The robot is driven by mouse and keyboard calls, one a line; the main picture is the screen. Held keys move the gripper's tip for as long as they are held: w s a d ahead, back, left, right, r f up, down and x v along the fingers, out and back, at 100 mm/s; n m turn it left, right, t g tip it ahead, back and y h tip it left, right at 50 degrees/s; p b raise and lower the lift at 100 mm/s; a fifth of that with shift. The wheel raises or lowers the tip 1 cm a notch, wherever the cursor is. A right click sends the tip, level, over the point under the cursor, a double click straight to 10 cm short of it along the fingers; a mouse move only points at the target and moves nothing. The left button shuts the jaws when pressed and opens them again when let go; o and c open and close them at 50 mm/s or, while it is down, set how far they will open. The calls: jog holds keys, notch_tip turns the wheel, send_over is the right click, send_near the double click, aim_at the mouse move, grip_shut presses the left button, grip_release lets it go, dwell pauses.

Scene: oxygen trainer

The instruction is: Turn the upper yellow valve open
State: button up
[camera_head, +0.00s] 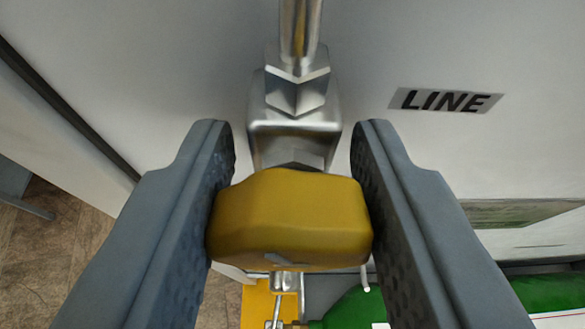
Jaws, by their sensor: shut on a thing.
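A yellow valve handle (290,218) sits in the middle of the view, lying crosswise in front of a metal valve body (295,140). A metal pipe (299,28) runs up from the body through a hex fitting. My gripper (291,205) has one grey finger on each side of the handle, and both fingers touch its ends. The gripper is shut on the handle. The handle hides the lower part of the valve body.
A white panel with a LINE label (445,101) stands behind the valve. Below are a green cylinder (355,308), a yellow surface (254,302) and small metal fittings (285,283). More green shows at the lower right. Brown floor (55,250) shows at the lower left.

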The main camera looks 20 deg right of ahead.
jog(key=shift+n+h, duration=0.3)
jog(key=shift+n, duration=0.2)
jog(key=o, duration=1)
jog(key=v, duration=1.7)
jog(key=shift+r, duration=0.2)
jog(key=shift+s+a, duration=0.15)
